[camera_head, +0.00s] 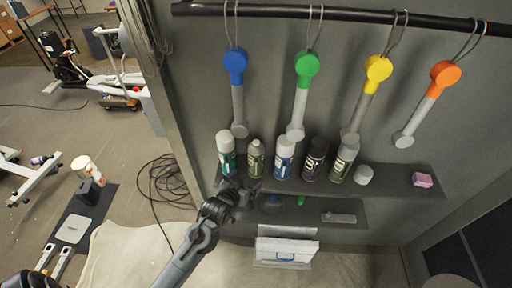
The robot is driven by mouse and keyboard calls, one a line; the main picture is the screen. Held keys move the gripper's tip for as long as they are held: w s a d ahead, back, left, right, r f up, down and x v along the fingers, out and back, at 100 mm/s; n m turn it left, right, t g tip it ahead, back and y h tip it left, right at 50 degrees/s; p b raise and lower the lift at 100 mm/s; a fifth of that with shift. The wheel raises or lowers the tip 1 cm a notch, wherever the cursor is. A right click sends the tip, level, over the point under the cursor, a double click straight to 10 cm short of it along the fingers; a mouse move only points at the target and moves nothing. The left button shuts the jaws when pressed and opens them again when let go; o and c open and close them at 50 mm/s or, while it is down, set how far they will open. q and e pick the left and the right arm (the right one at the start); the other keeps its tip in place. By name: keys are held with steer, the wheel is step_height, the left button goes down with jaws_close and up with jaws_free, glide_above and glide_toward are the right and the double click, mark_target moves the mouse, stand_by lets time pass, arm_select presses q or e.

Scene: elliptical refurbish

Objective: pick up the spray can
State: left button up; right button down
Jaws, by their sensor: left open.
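Several spray cans stand upright in a row on the upper grey shelf. From left to right they are a teal can with a white cap (226,155), an olive-green can (256,158), a blue and white can (284,158), a dark can (314,160) and a grey-green can with a pale cap (343,161). My left gripper (243,188) is open at the shelf's front edge, just below the teal and olive-green cans. It looks apart from them, though the small dark fingers make contact hard to judge. My right gripper is not in view.
A loose white cap (363,175) and a pink block (422,180) sit on the upper shelf's right part. A lower shelf (350,208) holds small items. Coloured-handled tools hang from a black rail (350,14) above. A white box (286,248) stands below.

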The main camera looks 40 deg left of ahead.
mark_target(253, 164)
arm_select(q)
steer(key=shift+t, duration=0.3)
steer(key=w, duration=0.2)
steer(key=w+a+p, duration=0.1)
steer(key=w, duration=0.1)
steer(key=w+a, duration=0.1)
steer(key=w, duration=0.1)
steer(key=shift+a, duration=0.1)
steer(key=shift+w+a+f+p, duration=0.2)
steer(key=shift+w+a+p, duration=0.05)
steer(key=shift+w+p, duration=0.3)
steer(key=x, duration=0.3)
steer(key=shift+a, duration=0.1)
steer(key=shift+w+a+f+p, duration=0.1)
steer(key=shift+w+f+p, duration=0.1)
steer(key=shift+w+p, duration=0.15)
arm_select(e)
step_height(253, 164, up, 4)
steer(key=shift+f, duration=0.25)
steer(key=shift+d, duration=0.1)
arm_select(q)
steer(key=c, duration=1.2)
